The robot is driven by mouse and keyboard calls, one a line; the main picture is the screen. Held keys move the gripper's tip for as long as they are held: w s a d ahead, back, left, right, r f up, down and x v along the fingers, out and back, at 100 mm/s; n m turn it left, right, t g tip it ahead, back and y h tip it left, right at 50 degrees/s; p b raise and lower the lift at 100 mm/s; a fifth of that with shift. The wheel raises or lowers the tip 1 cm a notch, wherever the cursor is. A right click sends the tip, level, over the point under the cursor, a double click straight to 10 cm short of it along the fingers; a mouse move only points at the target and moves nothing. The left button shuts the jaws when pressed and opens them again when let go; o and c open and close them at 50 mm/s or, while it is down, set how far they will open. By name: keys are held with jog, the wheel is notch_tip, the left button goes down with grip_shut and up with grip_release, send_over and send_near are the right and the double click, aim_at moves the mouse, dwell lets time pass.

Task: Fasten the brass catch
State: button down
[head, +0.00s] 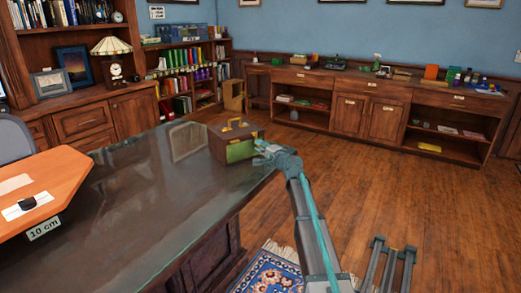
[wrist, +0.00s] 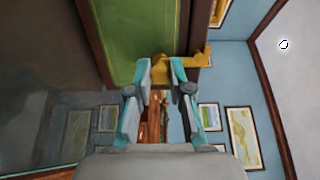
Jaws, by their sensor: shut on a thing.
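A small green box with brown wood edges (head: 240,152) stands at the far right corner of the dark desk. A yellow brass handle (head: 235,124) shows at its top. My gripper (head: 261,148) is at the box's right side. In the wrist view, the box's green panel (wrist: 145,28) fills the top middle. The brass catch (wrist: 193,60) lies at the panel's wood edge. My gripper's teal fingertips (wrist: 161,66) are shut on the catch, with part of it reaching out to the right. The fingers hide some of the catch, and I cannot tell whether it is fastened.
The dark glossy desk top (head: 165,200) is mostly clear. An orange wood board (head: 50,190) with a "10 cm" label is at the left. Bookcases (head: 195,80) and a long low cabinet (head: 370,105) line the walls. Open wood floor lies right of the desk.

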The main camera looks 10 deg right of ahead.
jog(key=c, duration=1.1)
grip_release()
jog(key=shift+o, duration=0.2)
jog(key=shift+s, duration=0.1)
jog(key=v, duration=1.2)
jog(key=shift+r, duration=0.1)
